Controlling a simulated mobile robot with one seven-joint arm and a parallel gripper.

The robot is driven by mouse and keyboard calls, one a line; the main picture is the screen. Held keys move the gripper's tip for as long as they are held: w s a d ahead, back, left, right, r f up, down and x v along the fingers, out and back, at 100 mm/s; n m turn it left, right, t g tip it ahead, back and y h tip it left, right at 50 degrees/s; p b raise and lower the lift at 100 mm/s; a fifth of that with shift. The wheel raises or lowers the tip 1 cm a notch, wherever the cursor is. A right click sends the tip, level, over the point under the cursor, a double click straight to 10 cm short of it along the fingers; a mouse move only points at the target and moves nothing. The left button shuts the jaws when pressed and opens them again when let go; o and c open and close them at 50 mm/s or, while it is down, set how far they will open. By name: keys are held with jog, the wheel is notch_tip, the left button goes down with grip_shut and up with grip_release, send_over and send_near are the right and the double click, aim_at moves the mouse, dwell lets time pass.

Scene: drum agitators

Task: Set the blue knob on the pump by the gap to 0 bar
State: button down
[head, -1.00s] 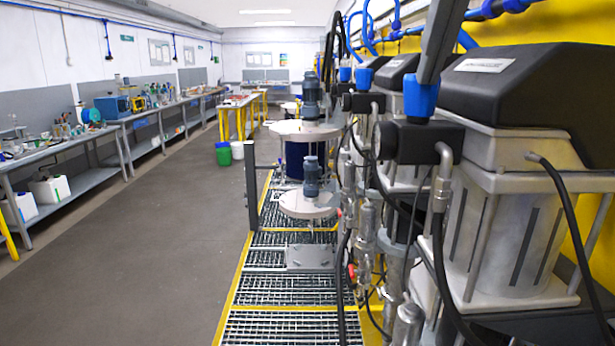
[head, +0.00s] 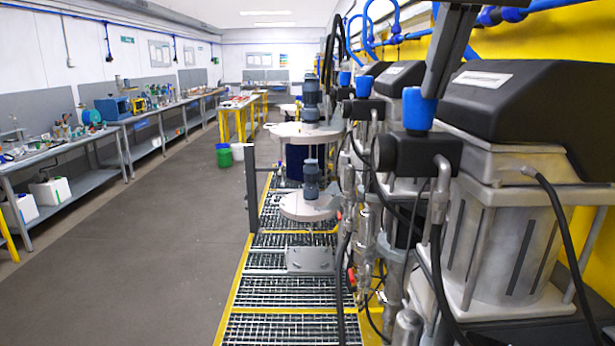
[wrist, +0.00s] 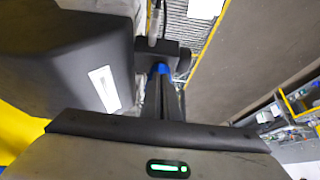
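The blue knob (head: 419,109) sits upright on the black block (head: 416,153) of the nearest pump (head: 505,240), at the right of the head view. My gripper (head: 431,92) comes down from the upper right, its dark fingers reaching the top of this knob. In the wrist view, the fingertips (wrist: 162,76) are at the blue knob (wrist: 160,67), most of which they hide. I cannot tell whether they are closed on it or stand open around it. The knob's scale and setting cannot be read. Smaller blue knobs (head: 363,84) top other pumps farther back.
The pump's bulky black cover (head: 530,105) stands close beside my gripper, also large at left in the wrist view (wrist: 65,55). Hoses and pipes crowd the pump fronts. Drum agitators (head: 306,206) stand beyond over yellow-edged grating (head: 285,291). The grey aisle (head: 150,250) is clear.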

jog(key=shift+d, duration=0.35)
jog(key=shift+s, duration=0.1)
dwell(0.5)
jog(key=r, duration=0.6)
jog(key=shift+s, duration=0.2)
